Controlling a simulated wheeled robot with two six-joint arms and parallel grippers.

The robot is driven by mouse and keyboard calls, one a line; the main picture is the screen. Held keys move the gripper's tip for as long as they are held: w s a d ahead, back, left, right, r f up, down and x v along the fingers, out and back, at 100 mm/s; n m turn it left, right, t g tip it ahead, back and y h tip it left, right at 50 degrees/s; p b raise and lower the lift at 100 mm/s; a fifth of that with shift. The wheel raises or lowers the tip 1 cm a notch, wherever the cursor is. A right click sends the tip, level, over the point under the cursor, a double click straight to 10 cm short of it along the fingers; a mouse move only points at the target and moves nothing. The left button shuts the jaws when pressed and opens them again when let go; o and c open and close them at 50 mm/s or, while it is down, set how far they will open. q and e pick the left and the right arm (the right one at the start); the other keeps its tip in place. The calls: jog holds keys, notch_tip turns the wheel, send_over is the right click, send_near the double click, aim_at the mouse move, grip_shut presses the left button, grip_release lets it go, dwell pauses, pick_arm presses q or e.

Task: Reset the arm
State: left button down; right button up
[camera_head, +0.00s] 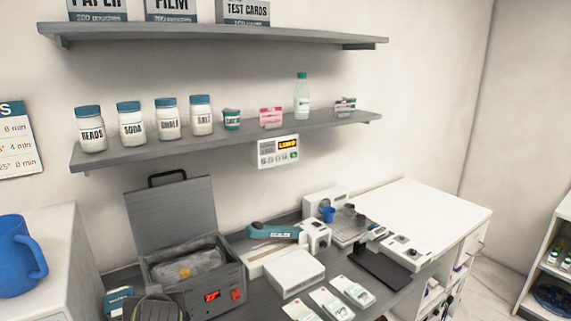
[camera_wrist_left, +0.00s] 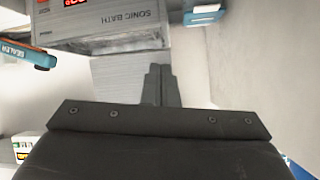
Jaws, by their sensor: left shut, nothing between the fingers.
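My left gripper (camera_wrist_left: 158,72) shows in the left wrist view with its two dark fingers together and nothing between them. Its fingertips point toward the sonic bath (camera_wrist_left: 120,27), whose printed grey front fills the top of that view. A gap between the fingertips and the bath cannot be judged. In the head view the sonic bath (camera_head: 222,290) stands on the bench with its lid raised and red displays lit. A dark rounded shape at the lower left edge, in front of the bath, looks like part of my left arm. My right gripper is not in view.
A teal sealer (camera_head: 272,231), a white box (camera_head: 293,272) and several white packets crowd the grey bench. A blue mug (camera_head: 18,257) sits on the left cabinet. Shelves with jars (camera_head: 91,130) hang above. The white counter (camera_head: 420,208) is largely clear.

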pick_arm(q)
jog(key=s+a+f+m+g+h, duration=0.15)
jog(key=s+f, duration=0.45)
jog(key=s, duration=0.6)
jog(key=s+f+m+g+h, duration=0.1)
jog(key=s+f+g, duration=0.3)
jog(key=s, duration=0.7)
jog(key=s+f+m+g+h, duration=0.1)
jog(key=s+f+h, duration=0.1)
jog(key=s+f, duration=0.75)
notch_tip(320, 180, down, 29)
jog(key=s+a+g+b, duration=0.1)
jog(key=s+a+b, duration=0.15)
jog(key=b, duration=0.35)
jog(key=s+d+f+b, duration=0.1)
jog(key=s+f+b, duration=0.1)
jog(key=s+f, duration=0.5)
jog(key=s+d+f+g+b, duration=0.1)
jog(key=s+f+b, duration=0.1)
jog(key=s+f, duration=0.5)
notch_tip(320, 180, down, 5)
jog(key=shift+s+f, duration=0.1)
jog(key=shift+s, duration=0.3)
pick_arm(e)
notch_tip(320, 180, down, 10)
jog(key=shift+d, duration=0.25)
